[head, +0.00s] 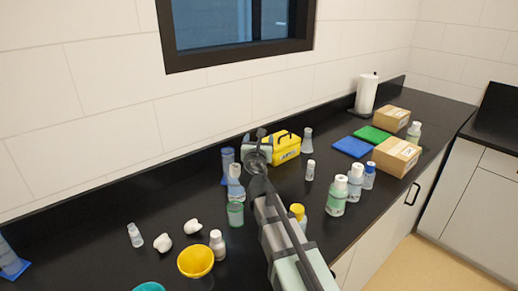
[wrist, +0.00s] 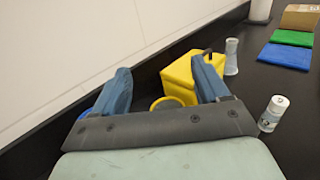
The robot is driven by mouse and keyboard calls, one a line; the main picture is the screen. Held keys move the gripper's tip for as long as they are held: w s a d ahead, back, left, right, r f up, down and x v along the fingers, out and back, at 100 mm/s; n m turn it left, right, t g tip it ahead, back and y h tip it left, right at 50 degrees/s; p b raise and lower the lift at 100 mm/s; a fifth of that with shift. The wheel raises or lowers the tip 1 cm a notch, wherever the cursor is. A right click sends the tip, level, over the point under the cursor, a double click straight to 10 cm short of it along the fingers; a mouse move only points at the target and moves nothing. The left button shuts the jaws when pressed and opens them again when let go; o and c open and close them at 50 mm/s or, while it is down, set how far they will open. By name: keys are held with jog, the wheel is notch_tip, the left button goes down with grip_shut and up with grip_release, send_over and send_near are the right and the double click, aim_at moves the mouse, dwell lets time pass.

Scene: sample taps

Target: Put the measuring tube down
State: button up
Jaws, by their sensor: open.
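My gripper (head: 259,143) is over the counter near the back wall, in front of the yellow box. In the wrist view its two blue fingers (wrist: 161,68) stand wide apart with nothing held between them. A tall bluish clear tube (head: 228,160), which looks like a measuring tube, stands upright to the left of my gripper, apart from it. A similar tube on a blue foot (head: 9,262) is cut off at the left edge. I cannot tell which one the task means. No measuring tube is clear in the wrist view.
The yellow box (head: 285,148) with a black handle also shows in the wrist view (wrist: 190,78). Several bottles, a yellow cup (head: 195,262) and a green jar (head: 235,213) stand around my arm. Blue (head: 352,146) and green mats and cardboard boxes lie right. Black counter is free at left.

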jog(key=shift+r, duration=0.6)
